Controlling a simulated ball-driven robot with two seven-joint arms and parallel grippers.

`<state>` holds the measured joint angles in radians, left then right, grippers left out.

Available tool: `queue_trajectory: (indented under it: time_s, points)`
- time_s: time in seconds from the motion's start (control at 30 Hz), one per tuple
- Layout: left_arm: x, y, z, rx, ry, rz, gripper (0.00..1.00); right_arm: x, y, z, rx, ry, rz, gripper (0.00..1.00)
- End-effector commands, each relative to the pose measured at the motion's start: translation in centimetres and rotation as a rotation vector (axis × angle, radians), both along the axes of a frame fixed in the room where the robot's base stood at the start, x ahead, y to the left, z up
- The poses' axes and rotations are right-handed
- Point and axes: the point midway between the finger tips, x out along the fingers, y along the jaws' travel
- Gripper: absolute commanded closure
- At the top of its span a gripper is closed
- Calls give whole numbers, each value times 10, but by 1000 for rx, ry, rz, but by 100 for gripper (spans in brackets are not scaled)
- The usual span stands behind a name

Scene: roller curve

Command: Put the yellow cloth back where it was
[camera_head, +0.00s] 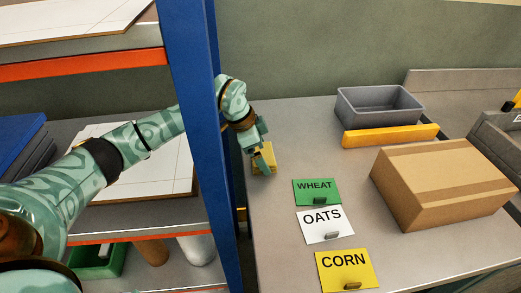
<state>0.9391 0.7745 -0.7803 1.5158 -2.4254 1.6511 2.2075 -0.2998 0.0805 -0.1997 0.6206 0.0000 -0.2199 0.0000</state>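The yellow cloth (271,153) is a small yellow patch on the grey table, close to its left end, beside the blue shelf post. My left gripper (262,163) reaches past the post and points down at the cloth, with its fingers over it and hiding part of it. Whether the fingers are apart or closed on the cloth is too small to tell. My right gripper is not in view.
The blue post (197,100) stands close to my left arm. On the grey table (305,150) are green WHEAT (316,187), white OATS (325,220) and yellow CORN (343,265) cards, a cardboard box (440,185), a grey bin (379,108) and a yellow bar (390,135).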

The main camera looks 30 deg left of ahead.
Motion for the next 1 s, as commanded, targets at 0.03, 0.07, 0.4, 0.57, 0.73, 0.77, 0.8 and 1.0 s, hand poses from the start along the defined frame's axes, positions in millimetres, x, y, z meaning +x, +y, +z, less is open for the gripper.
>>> queue_trajectory:
  time_s: [0.03, 0.07, 0.4, 0.57, 0.73, 0.77, 0.8, 1.0]
  points:
    - [0, 0, -1, 0, 0, 0, 0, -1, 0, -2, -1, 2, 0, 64]
    - [0, 0, -2, 0, 0, 0, 0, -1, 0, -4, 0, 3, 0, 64]
    - [-17, 19, 62, 2, -8, 2, 0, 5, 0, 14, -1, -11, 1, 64]
    - [-25, 29, 91, 2, -5, 1, 0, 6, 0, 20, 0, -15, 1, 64]
    - [-30, 35, 108, 1, -2, 0, 0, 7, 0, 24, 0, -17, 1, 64]
    - [-30, 35, 109, 1, -1, 0, 0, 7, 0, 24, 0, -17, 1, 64]
    - [-31, 36, 110, 1, -1, 0, 0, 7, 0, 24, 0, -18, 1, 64]
    - [-31, 36, 110, 0, 0, 0, 0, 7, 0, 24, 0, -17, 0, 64]
